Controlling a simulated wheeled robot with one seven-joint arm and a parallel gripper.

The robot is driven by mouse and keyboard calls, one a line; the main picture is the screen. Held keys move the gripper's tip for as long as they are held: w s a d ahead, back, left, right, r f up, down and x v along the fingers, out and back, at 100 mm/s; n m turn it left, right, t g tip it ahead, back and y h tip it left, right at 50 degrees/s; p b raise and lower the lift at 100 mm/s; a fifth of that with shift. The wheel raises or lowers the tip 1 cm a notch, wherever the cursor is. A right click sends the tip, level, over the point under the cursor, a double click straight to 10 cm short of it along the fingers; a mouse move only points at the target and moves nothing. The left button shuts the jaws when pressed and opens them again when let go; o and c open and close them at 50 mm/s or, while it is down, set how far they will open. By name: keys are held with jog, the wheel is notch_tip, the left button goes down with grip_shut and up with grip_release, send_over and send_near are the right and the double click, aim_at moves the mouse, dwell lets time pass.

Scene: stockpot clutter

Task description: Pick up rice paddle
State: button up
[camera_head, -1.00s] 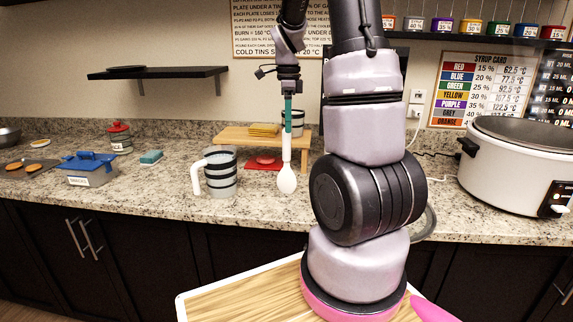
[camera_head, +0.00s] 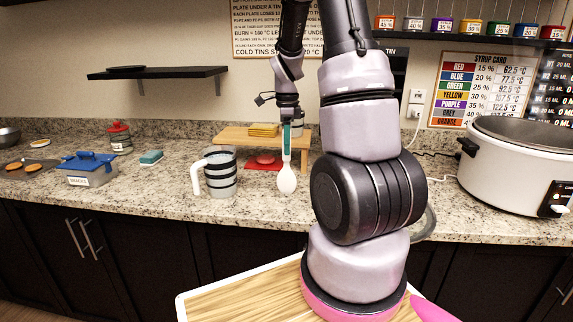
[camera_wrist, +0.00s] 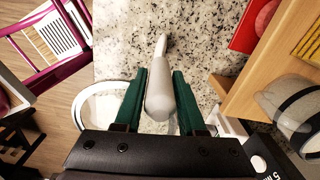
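The white rice paddle (camera_head: 287,181) shows in the head view with its rounded end low over the counter and its handle rising toward my gripper (camera_head: 287,152). What supports it is not clear. In the wrist view my gripper (camera_wrist: 160,72) has its two green fingers on either side of the white paddle (camera_wrist: 158,95). The fingers look open, with narrow gaps beside the paddle. The upper part of the handle is partly hidden by the fingers in the head view.
A striped mug (camera_head: 221,180) stands close left of the paddle. A low wooden bench (camera_head: 232,137) with yellow items stands behind, a red item (camera_head: 264,161) beneath it.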

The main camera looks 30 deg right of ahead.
grip_shut()
dwell(1.1)
